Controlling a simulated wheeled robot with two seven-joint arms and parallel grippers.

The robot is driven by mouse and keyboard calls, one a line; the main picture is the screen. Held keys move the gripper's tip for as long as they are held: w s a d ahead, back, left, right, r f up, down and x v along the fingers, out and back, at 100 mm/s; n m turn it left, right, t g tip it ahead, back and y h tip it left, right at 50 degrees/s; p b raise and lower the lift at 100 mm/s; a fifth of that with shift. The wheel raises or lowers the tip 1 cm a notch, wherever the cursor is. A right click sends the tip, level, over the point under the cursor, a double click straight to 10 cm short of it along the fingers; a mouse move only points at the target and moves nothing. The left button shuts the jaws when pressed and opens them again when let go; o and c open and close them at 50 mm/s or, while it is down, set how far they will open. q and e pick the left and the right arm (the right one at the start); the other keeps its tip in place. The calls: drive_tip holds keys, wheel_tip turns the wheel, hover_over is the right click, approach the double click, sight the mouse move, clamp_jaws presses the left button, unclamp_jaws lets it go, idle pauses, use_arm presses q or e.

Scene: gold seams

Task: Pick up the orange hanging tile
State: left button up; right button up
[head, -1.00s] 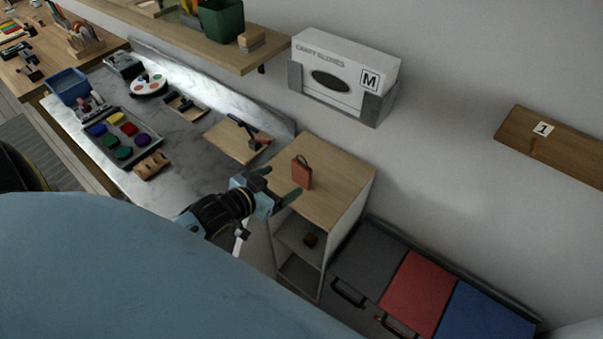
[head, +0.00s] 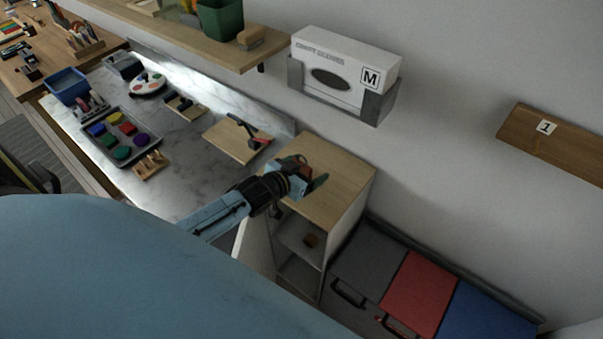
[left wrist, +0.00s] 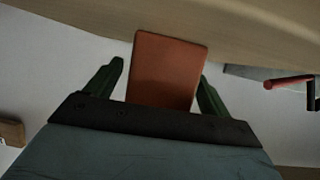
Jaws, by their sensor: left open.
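The orange hanging tile (left wrist: 167,68) shows in the left wrist view as a flat orange-brown plate between my two green fingers. In the head view only its upper part with the loop (head: 302,160) shows, on top of the wooden-topped cabinet; my gripper hides the rest. My left gripper (head: 307,178) is open, with its fingers on either side of the tile. A gap shows beside the left finger; whether the right finger touches cannot be told. My right gripper is not in view.
The cabinet top (head: 340,172) is otherwise bare. To the left, a wooden board with a dark tool (head: 235,140) lies on the marble counter (head: 190,185). A glove box (head: 345,70) hangs on the wall behind. Grey, red and blue panels (head: 420,290) lie lower right.

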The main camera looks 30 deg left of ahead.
use_arm(q)
drive_tip(key=c, duration=1.1)
wheel_tip(320, 180, up, 10)
drive_tip(key=shift+r+p, duration=0.1)
drive_tip(key=shift+p, duration=0.55)
drive_tip(key=shift+c, duration=0.2)
